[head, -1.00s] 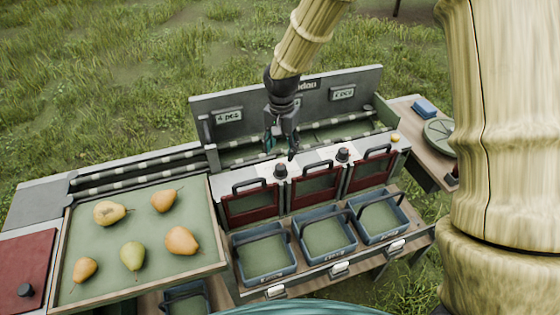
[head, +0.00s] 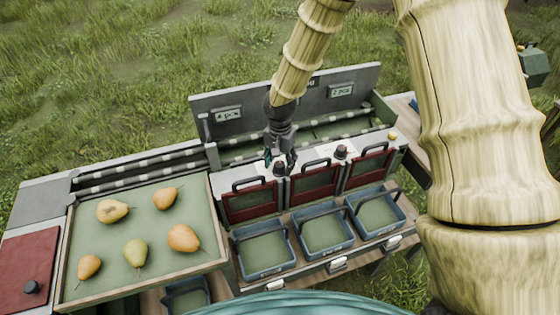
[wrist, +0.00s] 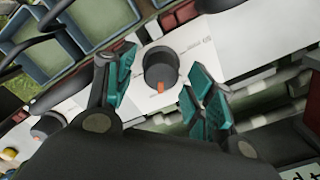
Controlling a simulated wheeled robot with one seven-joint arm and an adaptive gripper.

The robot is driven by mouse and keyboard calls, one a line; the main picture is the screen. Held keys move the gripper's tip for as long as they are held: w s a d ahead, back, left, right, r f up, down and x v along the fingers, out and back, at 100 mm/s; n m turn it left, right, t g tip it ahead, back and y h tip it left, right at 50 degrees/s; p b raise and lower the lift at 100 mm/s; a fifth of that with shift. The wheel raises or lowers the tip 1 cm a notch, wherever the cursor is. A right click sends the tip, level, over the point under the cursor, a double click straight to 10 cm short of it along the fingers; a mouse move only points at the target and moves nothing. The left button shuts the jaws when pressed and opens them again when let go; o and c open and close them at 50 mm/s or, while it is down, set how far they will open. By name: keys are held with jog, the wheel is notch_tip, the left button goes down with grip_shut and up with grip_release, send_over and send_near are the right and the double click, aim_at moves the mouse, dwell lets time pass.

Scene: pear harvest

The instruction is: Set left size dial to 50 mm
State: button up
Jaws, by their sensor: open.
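The left size dial (head: 279,169) is a dark round knob on the pale panel of the sorting station. It shows large in the wrist view (wrist: 159,66), with an orange mark on its rim pointing down in that picture. The scale print around it is too small to read. My gripper (head: 281,160) is over the left dial with its fingers pointing down. In the wrist view my gripper (wrist: 163,72) is open, with one teal-padded finger on each side of the dial and visible gaps to it.
The right dial (head: 340,151) stands on the same panel, near a yellow button (head: 392,135). Red-framed gates with handles and blue crates (head: 264,273) lie in front. A raised grey back board (head: 260,110) stands behind. A tray (head: 150,288) with several pears is at the left.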

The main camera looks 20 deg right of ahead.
jog(key=c, duration=1)
